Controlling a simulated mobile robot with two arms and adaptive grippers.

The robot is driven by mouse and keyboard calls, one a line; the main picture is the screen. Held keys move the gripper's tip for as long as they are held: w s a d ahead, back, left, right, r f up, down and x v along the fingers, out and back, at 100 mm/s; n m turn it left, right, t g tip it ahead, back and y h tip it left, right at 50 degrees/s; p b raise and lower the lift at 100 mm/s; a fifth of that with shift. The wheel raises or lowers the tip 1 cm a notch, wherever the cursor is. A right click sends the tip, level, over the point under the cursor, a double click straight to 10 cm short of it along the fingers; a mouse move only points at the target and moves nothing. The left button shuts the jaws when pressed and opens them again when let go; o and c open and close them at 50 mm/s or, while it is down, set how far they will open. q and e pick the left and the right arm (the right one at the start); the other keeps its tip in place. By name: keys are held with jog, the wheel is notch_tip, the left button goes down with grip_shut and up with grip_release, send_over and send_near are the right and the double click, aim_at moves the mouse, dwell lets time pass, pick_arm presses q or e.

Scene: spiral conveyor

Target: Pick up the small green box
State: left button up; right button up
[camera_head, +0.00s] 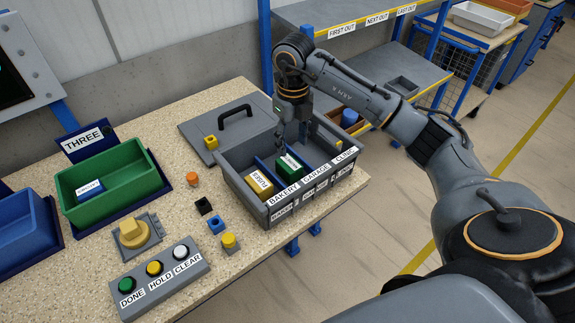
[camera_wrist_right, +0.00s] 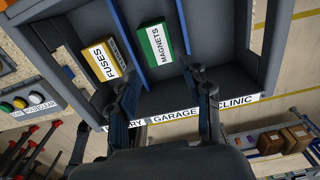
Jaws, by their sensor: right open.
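The small green box (camera_head: 289,166) with a white label lies in the middle compartment of a grey divided tray (camera_head: 262,212) on the table. In the right wrist view the green box (camera_wrist_right: 158,45) reads MAGNETS and lies between two blue dividers. My right gripper (camera_head: 292,138) is above the tray, pointing down, close to the green box. In the right wrist view its two fingers (camera_wrist_right: 163,80) are spread apart with nothing between them, and the box lies just beyond the tips. My left gripper is out of view.
A yellow FUSES box (camera_head: 260,184) lies in the left compartment. The tray's walls and dividers stand close around the green box. A grey lid (camera_head: 225,137) with a handle lies behind. A green bin (camera_head: 108,186) and a button panel (camera_head: 163,281) are at left.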

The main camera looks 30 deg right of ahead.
aim_at(290, 164)
notch_tip(290, 164, down, 4)
jog(key=shift+r, duration=0.1)
jog(key=shift+w+f+p, duration=0.15)
jog(key=shift+f+p, duration=0.1)
jog(key=shift+p, duration=0.05)
notch_tip(290, 164, down, 4)
jog(key=shift+w+a+f+p, duration=0.1)
jog(key=shift+a+p, duration=0.05)
jog(key=shift+p, duration=0.9)
jog(key=shift+f, duration=0.5)
jog(key=c, duration=0.8)
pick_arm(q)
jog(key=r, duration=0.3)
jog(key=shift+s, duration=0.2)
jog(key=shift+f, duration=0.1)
